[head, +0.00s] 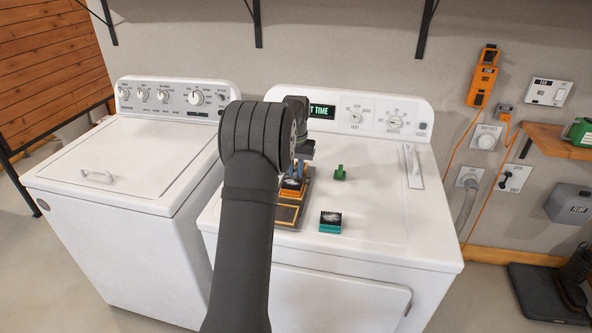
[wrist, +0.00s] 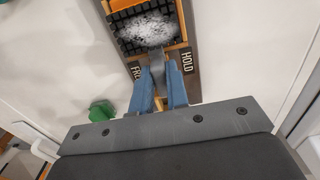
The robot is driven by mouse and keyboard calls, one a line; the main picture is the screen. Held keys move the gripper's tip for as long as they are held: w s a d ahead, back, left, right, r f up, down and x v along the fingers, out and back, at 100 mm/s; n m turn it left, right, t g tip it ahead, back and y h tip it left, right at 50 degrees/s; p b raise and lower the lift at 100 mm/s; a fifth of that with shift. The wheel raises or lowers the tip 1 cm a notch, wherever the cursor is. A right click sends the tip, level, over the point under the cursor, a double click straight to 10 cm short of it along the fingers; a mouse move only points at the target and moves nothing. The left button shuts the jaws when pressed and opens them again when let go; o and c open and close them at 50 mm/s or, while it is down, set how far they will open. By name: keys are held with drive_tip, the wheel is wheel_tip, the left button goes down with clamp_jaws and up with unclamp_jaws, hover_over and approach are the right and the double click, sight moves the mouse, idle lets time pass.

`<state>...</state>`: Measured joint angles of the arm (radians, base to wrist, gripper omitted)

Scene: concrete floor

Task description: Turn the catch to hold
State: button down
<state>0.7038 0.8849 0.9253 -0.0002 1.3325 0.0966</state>
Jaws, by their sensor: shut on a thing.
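A dark board (head: 307,196) with orange-edged frames lies on the dryer top. In the wrist view its upper frame (wrist: 183,22) holds a black grid with grey-white fluff on it. Below that frame a small grey catch (wrist: 157,68) sits between a FREE label (wrist: 135,70) on the left and a HOLD label (wrist: 187,62) on the right. My gripper (wrist: 159,78) has its blue fingers shut on the catch. The catch shows about midway between the labels; its exact turn is partly hidden by the fingers. In the head view my gripper (head: 294,182) is over the board, partly behind my arm.
A teal block with dark bristles (head: 330,222) and a green piece (head: 340,173) stand on the dryer top (head: 385,225) right of the board. The right part of the top is mostly clear. A washer (head: 125,160) stands at left; the control panel (head: 375,115) rises behind.

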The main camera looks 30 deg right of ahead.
sight(296, 171)
drive_tip(key=shift+r, duration=0.1)
drive_tip(key=c, duration=1.4)
unclamp_jaws()
wheel_tip(296, 171, up, 17)
drive_tip(key=shift+r, duration=0.15)
wheel_tip(296, 171, down, 18)
drive_tip(key=shift+r, duration=0.25)
drive_tip(key=shift+r, duration=0.1)
